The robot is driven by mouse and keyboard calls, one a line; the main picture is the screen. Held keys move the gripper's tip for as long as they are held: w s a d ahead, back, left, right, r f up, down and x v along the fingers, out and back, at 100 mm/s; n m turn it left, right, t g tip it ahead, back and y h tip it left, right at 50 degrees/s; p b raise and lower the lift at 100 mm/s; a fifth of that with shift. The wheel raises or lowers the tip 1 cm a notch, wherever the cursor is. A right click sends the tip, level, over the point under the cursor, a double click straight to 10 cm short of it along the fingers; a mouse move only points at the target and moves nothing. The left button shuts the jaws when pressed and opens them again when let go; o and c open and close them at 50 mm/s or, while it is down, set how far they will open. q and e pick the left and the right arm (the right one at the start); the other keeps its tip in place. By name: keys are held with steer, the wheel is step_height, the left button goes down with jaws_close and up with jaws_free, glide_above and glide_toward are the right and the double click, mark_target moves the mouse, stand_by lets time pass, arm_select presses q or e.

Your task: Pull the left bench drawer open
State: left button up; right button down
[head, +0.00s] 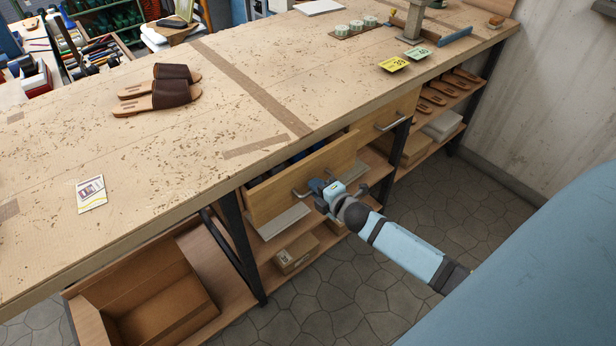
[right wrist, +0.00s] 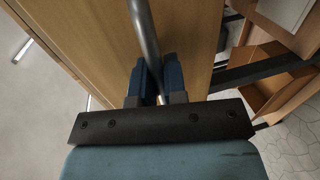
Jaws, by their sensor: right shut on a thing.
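The left bench drawer (head: 332,160) is partly open under the bench top. Its wooden front stands out from the bench, and a narrow strip of its dark inside with some contents shows behind the front. My right gripper (head: 318,187) is at the drawer front, shut on the metal bar handle (head: 301,194). In the right wrist view the handle (right wrist: 143,30) runs between the two blue fingers (right wrist: 158,85), close to the wooden drawer front (right wrist: 85,40). My left gripper is not in view.
A second drawer (head: 402,108) to the right looks shut. The bench top (head: 210,110) holds sandals (head: 165,92), a card (head: 91,194) and several tags. Below are shelves with a small carton (head: 296,254) and a big open box (head: 150,300). The stone floor (head: 400,225) in front is clear.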

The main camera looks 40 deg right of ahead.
steer(key=s+f+p+v, duration=0.1)
steer(key=f+v, duration=0.3)
steer(key=v, duration=1.8)
steer(key=shift+d+f+p, duration=0.2)
steer(key=shift+f+p, duration=0.05)
steer(key=shift+p, duration=0.65)
steer(key=shift+w, duration=0.1)
steer(key=c, duration=1.2)
jaws_free()
steer(key=b+v, duration=0.1)
steer(key=v, duration=1.3)
steer(key=shift+w, duration=0.1)
